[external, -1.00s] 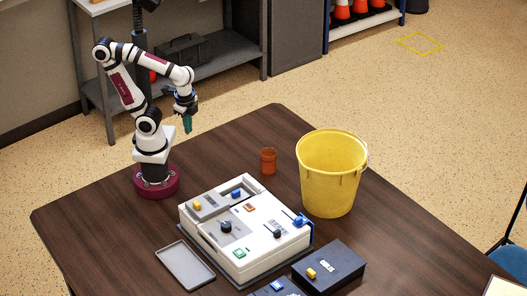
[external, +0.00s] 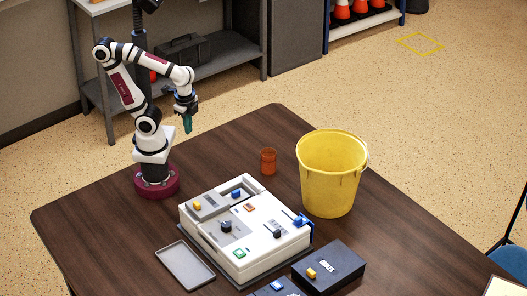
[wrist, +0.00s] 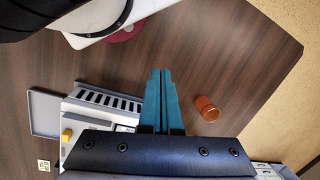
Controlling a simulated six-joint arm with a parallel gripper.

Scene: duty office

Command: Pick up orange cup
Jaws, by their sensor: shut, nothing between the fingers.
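The orange cup (external: 268,161) stands upright on the dark wooden table (external: 110,215), between my arm and the yellow bucket. In the wrist view the orange cup (wrist: 207,109) is to the right of my fingers, apart from them. My gripper (external: 187,124) hangs above the table, up and to the left of the cup in the external view. Its teal fingers point down. In the wrist view my gripper (wrist: 160,72) has its two fingers together with nothing between them.
A yellow bucket (external: 331,180) stands right of the cup. A white control box (external: 245,235) with knobs and buttons sits in front of it. A grey tray (external: 184,265) and a dark box (external: 328,268) lie near the control box. The table left of the cup is clear.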

